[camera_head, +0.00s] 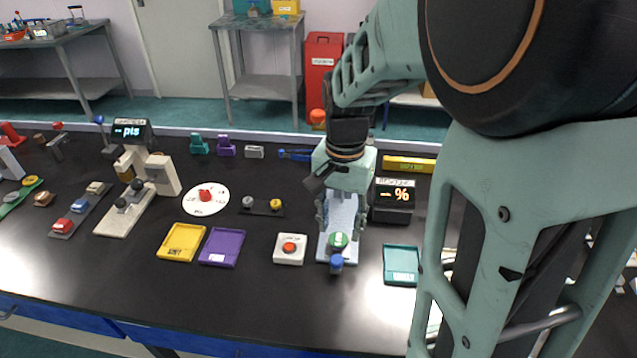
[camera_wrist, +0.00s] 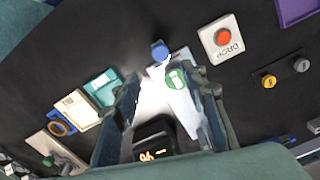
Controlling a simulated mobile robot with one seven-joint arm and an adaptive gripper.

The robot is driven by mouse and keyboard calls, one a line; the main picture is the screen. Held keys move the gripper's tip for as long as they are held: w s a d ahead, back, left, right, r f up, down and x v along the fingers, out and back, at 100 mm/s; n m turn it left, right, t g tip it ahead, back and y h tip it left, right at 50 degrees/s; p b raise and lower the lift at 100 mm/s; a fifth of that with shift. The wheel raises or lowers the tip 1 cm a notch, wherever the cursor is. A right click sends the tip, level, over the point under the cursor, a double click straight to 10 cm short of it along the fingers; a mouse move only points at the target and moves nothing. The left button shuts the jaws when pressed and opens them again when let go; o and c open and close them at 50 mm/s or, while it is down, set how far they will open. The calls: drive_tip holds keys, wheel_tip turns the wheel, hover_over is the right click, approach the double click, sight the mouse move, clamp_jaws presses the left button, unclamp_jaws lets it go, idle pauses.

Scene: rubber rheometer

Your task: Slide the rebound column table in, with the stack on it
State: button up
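The rebound column table, a pale slide (camera_head: 325,252), sticks out toward the front of the bench; it also shows in the wrist view (camera_wrist: 184,108). A green round stack (camera_head: 338,241) with a pale mark sits on it near its front end, also visible in the wrist view (camera_wrist: 176,79). A blue knob (camera_head: 336,263) is at the slide's front end; it also shows in the wrist view (camera_wrist: 160,50). My gripper (camera_head: 340,218) is above the slide behind the stack, fingers spread to either side. The wrist view shows it open and empty (camera_wrist: 168,90). My gripper hides the column behind.
A display reading "- %" (camera_head: 394,200) stands right of the slide. A red-button box (camera_head: 290,249) is to the left, a teal tray (camera_head: 401,265) to the right. Purple (camera_head: 222,247) and yellow (camera_head: 181,242) trays lie farther left. The bench in front of the knob is clear.

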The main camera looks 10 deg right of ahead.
sight(337, 258)
wheel_tip(337, 258, down, 10)
drive_tip(key=shift+a+f+b, duration=0.1)
drive_tip(key=shift+f+b, duration=0.05)
drive_tip(key=shift+b, duration=0.2)
drive_tip(key=shift+c, duration=0.3)
clamp_jaws()
